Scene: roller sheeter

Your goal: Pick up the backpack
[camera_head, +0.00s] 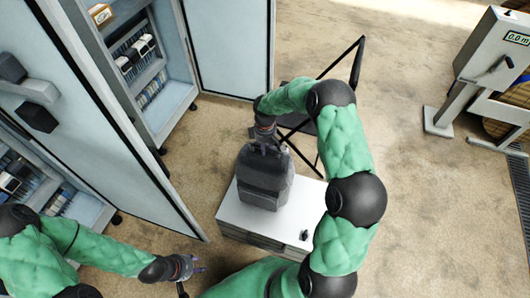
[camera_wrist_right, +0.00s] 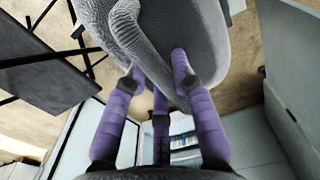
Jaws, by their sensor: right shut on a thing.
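The grey backpack (camera_head: 265,183) is upright over the white drawer cabinet (camera_head: 228,212). I cannot tell whether its base touches the top. My right gripper (camera_head: 265,142) is at the top of the backpack, shut on it. In the right wrist view the purple fingers of the right gripper (camera_wrist_right: 157,78) close around the strap or top part of the backpack (camera_wrist_right: 190,35). My left gripper (camera_head: 190,268) is low in the head view, left of the cabinet and away from the backpack. Its fingers are too small to judge.
Tall open cabinets (camera_head: 160,75) with doors stand at the left. A dark folding chair (camera_head: 322,115) is behind the backpack. A small dark item (camera_head: 304,235) lies on the cabinet top. A grey machine (camera_head: 490,60) stands at the far right, with open floor before it.

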